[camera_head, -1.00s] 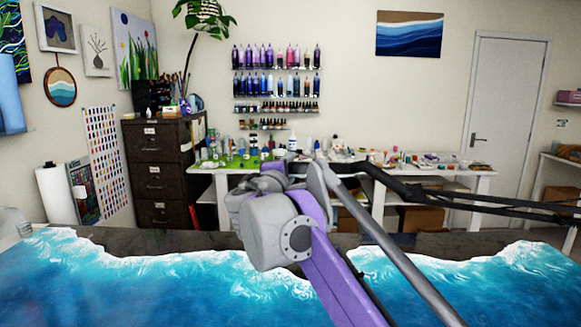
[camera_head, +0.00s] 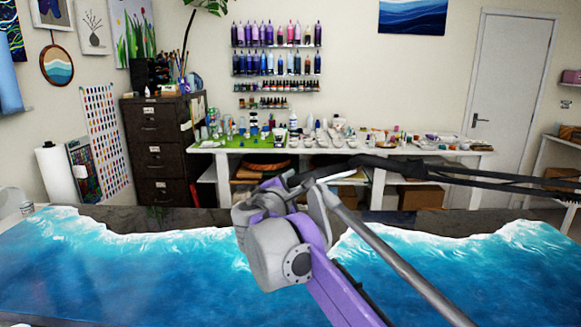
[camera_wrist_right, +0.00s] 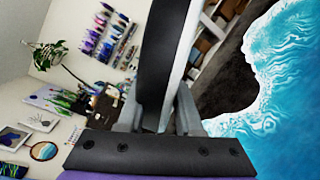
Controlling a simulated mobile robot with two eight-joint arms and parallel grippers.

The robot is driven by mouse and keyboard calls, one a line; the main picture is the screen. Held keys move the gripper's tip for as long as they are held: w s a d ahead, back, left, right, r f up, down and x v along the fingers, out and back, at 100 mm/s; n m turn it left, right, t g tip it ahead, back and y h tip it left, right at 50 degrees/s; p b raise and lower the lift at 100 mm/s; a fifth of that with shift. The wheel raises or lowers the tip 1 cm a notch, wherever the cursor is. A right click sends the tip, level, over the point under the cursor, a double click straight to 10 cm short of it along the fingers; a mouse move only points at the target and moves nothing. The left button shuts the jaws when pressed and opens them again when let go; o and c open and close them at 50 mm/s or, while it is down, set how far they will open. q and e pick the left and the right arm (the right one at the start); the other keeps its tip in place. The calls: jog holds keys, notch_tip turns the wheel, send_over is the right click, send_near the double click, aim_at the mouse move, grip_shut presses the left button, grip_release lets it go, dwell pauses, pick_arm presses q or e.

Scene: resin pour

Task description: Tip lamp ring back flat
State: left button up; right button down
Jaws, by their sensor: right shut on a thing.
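The lamp ring (camera_wrist_right: 158,65) shows in the right wrist view as a tall black band with a white face on its right side. My right gripper (camera_wrist_right: 157,118) is shut on it, with a grey finger on each side. The arm hides part of the ring and most of the gripper. The ring's exact tilt is hard to tell. My left gripper is not in view.
A black lamp boom (camera_head: 470,176) reaches in from the right. A cluttered workbench (camera_head: 455,153) and a dark filing cabinet (camera_head: 153,153) stand behind.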

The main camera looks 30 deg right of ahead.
jog(key=shift+s+d+f+n, duration=0.15)
jog(key=shift+f+n, duration=0.1)
jog(key=shift+f, duration=0.35)
jog(key=shift+s+d+f+n, duration=0.15)
jog(key=shift+f+n, duration=0.1)
jog(key=shift+f, duration=0.3)
jog(key=shift+a, duration=0.1)
jog(key=c, duration=0.6)
grip_release()
jog(key=v, duration=1.1)
jog(key=shift+r, duration=0.1)
